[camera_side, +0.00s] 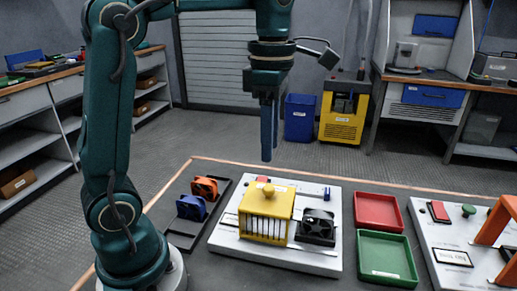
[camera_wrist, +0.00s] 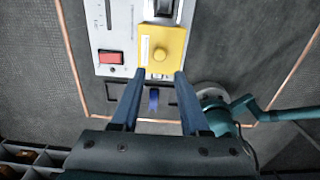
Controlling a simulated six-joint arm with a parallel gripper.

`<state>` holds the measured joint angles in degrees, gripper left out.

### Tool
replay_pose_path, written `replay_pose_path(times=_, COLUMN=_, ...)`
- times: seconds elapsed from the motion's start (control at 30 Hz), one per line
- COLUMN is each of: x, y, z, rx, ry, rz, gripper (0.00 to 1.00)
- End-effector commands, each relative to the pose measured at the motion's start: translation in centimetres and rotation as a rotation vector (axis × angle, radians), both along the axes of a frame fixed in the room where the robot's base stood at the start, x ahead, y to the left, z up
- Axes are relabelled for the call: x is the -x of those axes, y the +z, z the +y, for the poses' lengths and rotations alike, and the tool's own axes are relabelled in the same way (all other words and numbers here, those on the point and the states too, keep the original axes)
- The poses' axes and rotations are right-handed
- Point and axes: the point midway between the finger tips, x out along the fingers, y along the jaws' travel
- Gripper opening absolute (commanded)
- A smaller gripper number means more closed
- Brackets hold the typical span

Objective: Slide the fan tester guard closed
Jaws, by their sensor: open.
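The fan tester guard is a yellow cover (camera_side: 266,213) with slotted sides and a round knob on top. It sits on the white tester panel (camera_side: 222,243), left of a black fan (camera_side: 317,226). In the wrist view the guard (camera_wrist: 172,45) and its knob (camera_wrist: 160,54) show just beyond my fingertips. My gripper (camera_side: 268,158) points down above the guard, clear of it, with nothing between its fingers. In the wrist view my gripper (camera_wrist: 159,74) has its two blue fingers apart.
A dark tray (camera_side: 184,240) left of the tester holds an orange fan (camera_side: 204,187) and a blue fan (camera_side: 191,207). A red tray (camera_side: 377,211) and a green tray (camera_side: 386,258) lie to the right. Another panel with an orange frame (camera_side: 494,222) stands far right.

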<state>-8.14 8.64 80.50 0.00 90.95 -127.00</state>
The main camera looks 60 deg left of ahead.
Motion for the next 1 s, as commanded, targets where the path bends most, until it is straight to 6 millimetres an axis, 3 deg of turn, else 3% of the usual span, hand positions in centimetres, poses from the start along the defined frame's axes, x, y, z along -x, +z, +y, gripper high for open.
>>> replay_pose_path(times=0.7, x=0.1, y=-6.6, z=0.0, rx=0.000, ry=-0.002, rz=0.001, gripper=0.45)
replay_pose_path(times=1.0, x=0.1, y=-8.2, z=0.0, rx=0.000, ry=-0.002, rz=0.000, gripper=0.45)
